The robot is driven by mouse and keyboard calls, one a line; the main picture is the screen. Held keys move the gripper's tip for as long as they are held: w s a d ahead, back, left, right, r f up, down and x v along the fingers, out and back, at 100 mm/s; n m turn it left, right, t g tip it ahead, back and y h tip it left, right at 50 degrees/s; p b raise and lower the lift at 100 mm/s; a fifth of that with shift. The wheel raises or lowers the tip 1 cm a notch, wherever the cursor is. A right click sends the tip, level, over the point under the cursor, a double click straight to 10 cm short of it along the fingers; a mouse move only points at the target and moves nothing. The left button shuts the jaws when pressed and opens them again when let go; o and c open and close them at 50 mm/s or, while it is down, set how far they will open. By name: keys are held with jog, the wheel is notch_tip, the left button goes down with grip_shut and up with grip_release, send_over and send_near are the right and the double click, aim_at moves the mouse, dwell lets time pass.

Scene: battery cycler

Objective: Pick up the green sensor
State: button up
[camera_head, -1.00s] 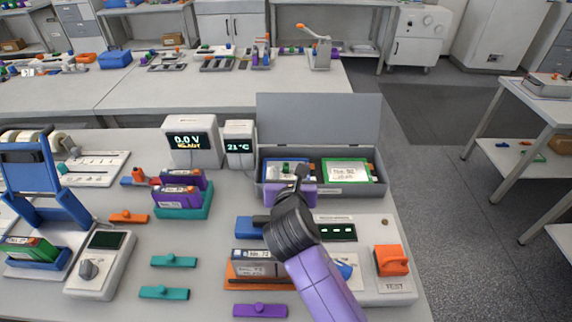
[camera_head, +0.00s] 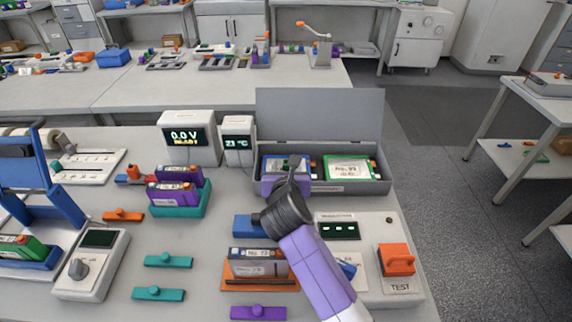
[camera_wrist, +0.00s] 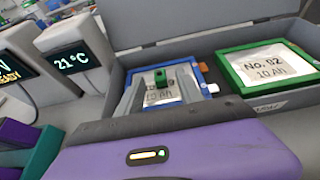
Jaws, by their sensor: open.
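A small green block with a dark opening, apparently the green sensor (camera_wrist: 160,78), shows in the wrist view over the label of a blue-framed cell (camera_wrist: 205,80). Whether it rests on the cell I cannot tell. My gripper (camera_wrist: 158,92) points at it, with grey fingers apart on either side of it in the picture. I cannot tell whether they touch it. In the head view my gripper (camera_head: 285,172) is at the left part of the open grey box (camera_head: 327,187), and I cannot make out the sensor there.
A green-framed cell (camera_head: 347,168) lies in the box's right part. The box's raised lid (camera_head: 320,115) stands behind. A 21 °C display (camera_head: 238,143) stands left of the box. Purple cells (camera_head: 175,192) in a teal holder and a tester (camera_head: 397,260) are nearby.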

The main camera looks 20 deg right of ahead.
jog(key=shift+x, duration=1.15)
grip_shut()
jog(key=shift+r, duration=0.1)
